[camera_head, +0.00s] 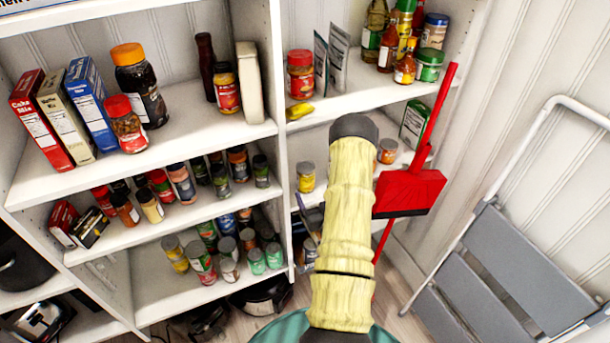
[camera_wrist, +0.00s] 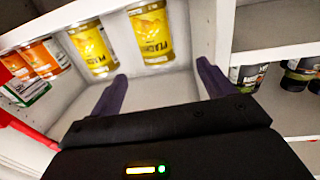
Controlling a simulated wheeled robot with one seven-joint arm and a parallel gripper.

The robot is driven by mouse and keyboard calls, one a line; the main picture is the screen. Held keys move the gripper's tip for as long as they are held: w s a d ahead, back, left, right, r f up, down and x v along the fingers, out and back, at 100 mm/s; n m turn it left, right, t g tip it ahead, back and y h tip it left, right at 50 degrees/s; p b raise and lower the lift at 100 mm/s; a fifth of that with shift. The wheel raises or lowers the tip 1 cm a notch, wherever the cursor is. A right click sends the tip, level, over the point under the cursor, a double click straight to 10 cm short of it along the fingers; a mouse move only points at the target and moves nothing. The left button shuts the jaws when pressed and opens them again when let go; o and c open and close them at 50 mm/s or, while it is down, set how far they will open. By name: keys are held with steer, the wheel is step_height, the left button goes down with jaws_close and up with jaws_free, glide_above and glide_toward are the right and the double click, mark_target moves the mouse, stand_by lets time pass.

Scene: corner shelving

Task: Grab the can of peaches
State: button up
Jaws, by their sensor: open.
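Two yellow cans with peach labels stand side by side on a shelf in the wrist view. One can of peaches (camera_wrist: 151,35) is ahead of my gripper (camera_wrist: 162,69), roughly in line with the gap between the fingers. The other can of peaches (camera_wrist: 92,47) is to its left, beyond the left finger. My gripper is open and empty, with the fingertips short of the cans. In the head view one yellow can (camera_head: 306,177) shows on the shelf left of my arm. My arm hides most of the gripper and part of that shelf there.
A white divider (camera_wrist: 212,35) stands close to the right finger. Orange-labelled cans (camera_wrist: 45,56) and a green-and-white box (camera_wrist: 25,90) are at the left. A red dustpan (camera_head: 410,190) hangs right of my arm. A folded step ladder (camera_head: 500,265) leans at the right.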

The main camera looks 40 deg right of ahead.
mark_target(308, 178)
steer(key=p+x, duration=0.1)
steer(key=x, duration=0.6)
steer(key=shift+w+d+p, duration=0.15)
steer(key=shift+w+p, duration=0.2)
steer(key=shift+w+d+r, duration=0.1)
steer(key=shift+w, duration=0.1)
steer(key=p+x, duration=0.2)
steer(key=x, duration=0.2)
steer(key=shift+d+r, duration=0.15)
steer(key=shift+w+d, duration=0.15)
steer(key=shift+w, duration=0.2)
steer(key=shift+s, duration=0.1)
steer(key=c, duration=1.3)
